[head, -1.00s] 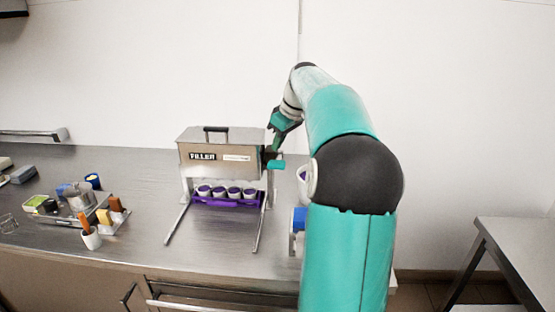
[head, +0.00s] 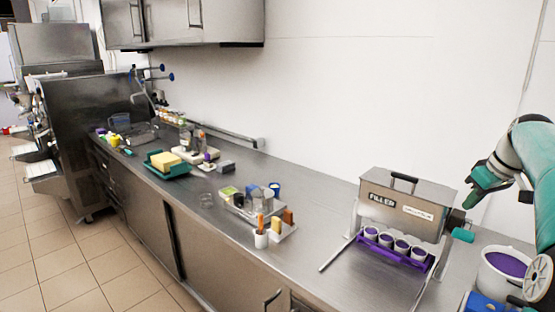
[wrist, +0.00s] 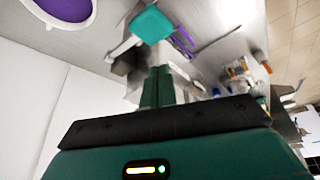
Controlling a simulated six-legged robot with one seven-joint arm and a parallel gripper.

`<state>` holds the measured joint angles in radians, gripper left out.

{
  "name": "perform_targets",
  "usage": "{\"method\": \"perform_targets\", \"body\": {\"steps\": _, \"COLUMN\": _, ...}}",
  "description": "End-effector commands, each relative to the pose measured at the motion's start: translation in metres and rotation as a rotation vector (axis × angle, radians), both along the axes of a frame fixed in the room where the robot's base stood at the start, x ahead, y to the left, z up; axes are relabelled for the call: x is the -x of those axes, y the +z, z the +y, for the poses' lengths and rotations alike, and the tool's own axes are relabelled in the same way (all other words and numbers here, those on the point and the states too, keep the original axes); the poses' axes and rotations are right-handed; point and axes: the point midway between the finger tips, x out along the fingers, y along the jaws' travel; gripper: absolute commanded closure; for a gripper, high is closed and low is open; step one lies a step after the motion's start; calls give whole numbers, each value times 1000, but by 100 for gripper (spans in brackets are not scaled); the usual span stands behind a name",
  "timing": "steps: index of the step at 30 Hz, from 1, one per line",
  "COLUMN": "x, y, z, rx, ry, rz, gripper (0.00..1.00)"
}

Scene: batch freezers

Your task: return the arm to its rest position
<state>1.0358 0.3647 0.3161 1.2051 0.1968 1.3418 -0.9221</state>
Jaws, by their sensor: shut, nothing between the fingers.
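My arm reaches in from the right edge of the head view, bent at the elbow. My gripper (head: 470,201) is shut and empty, pointing down and left, beside the right end of the steel filler (head: 407,202). The wrist view shows the two green fingers (wrist: 157,86) closed together. The filler's teal handle (head: 462,235) is just below the gripper in the head view and beyond the fingertips in the wrist view (wrist: 150,24). I cannot tell the exact gap between fingers and handle.
Several purple-filled cups (head: 402,246) stand on a purple tray (head: 416,262) under the filler. A white tub of purple mix (head: 490,280) stands below my arm. A tool caddy (head: 283,232) and a green tray with a yellow sponge (head: 168,168) lie along the counter.

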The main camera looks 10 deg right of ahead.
Motion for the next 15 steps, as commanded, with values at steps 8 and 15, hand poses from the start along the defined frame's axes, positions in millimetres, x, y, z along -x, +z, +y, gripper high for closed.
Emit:
{"method": "perform_targets", "body": {"steps": 8, "x": -6, "y": 10, "z": 137, "rx": 57, "ry": -18, "rz": 45, "gripper": 100}}
{"method": "perform_targets", "body": {"steps": 15, "x": 35, "y": 0, "z": 253, "rx": 96, "ry": -67, "rz": 34, "gripper": 100}}
